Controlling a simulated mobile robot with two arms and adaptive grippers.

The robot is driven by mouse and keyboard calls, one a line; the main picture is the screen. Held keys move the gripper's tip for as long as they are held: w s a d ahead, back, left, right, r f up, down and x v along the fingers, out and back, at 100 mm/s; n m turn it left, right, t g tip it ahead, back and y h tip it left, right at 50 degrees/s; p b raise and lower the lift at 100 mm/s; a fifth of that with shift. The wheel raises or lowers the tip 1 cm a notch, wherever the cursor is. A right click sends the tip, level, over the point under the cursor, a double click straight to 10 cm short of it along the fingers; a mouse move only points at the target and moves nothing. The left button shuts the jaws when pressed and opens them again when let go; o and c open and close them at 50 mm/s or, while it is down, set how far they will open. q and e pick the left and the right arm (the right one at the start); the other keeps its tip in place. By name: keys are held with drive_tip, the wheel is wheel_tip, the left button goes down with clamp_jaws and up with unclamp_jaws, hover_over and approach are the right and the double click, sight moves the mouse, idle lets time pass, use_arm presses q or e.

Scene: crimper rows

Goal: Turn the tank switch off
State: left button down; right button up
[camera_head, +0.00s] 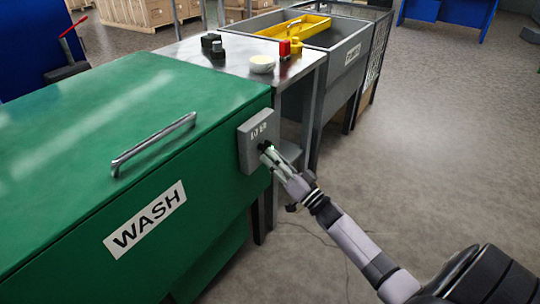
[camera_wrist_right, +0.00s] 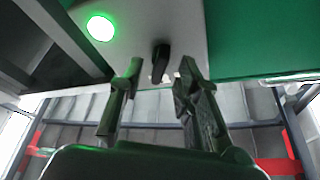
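The green tank (camera_head: 70,150) with the WASH label has a grey switch box (camera_head: 245,150) on its right end. In the right wrist view the box face (camera_wrist_right: 185,20) carries a lit green lamp (camera_wrist_right: 100,27) and a black switch knob (camera_wrist_right: 161,57), which points roughly up and down in the picture. My right gripper (camera_head: 269,153) is right in front of the box. In the right wrist view it is open (camera_wrist_right: 158,78), with one fingertip on each side of the knob and gaps visible between. The knob is mostly hidden in the head view. My left gripper is out of view.
A metal table (camera_head: 190,52) beside the tank holds a white bowl (camera_head: 262,64), dark blocks and red and yellow items. A grey sink (camera_head: 345,48) with a yellow tray (camera_head: 300,27) stands beyond. The tank's lid handle (camera_head: 155,143) sticks out. The floor at right is clear.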

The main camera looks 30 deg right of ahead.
drive_tip(key=shift+x, duration=1.1)
drive_tip(key=shift+c, duration=0.6)
clamp_jaws()
